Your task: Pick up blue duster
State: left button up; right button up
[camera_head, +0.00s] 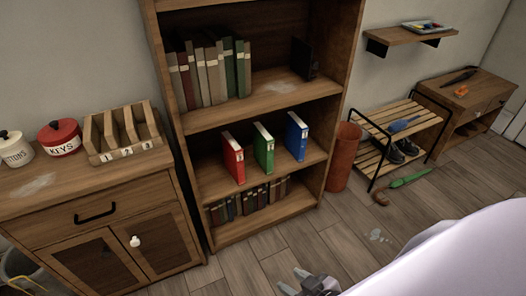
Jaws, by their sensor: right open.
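A blue object that looks like the duster (401,125) lies on the upper shelf of the slatted shoe rack (380,118), right of the bookcase. It is small in the picture, so its details are unclear. My right gripper (292,281) is at the bottom edge, low in front of the bookcase. It is open, with nothing seen between its fingers, and far from the blue object. My left gripper is out of view.
Dark shoes (400,149) sit on the rack's lower shelf. A green umbrella-like item (409,179) lies on the floor before it. A reddish bin (343,158) stands between bookcase (262,112) and rack. Wooden floor (320,240) is open in front. A cabinet (110,225) stands left.

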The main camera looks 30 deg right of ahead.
aim_at(396, 126)
jog(key=z, duration=1.95)
jog(key=i+l+z, duration=0.5)
jog(key=i, duration=0.25)
jog(key=i+l+z, duration=0.1)
jog(key=i+z, duration=0.25)
jog(key=i, duration=0.75)
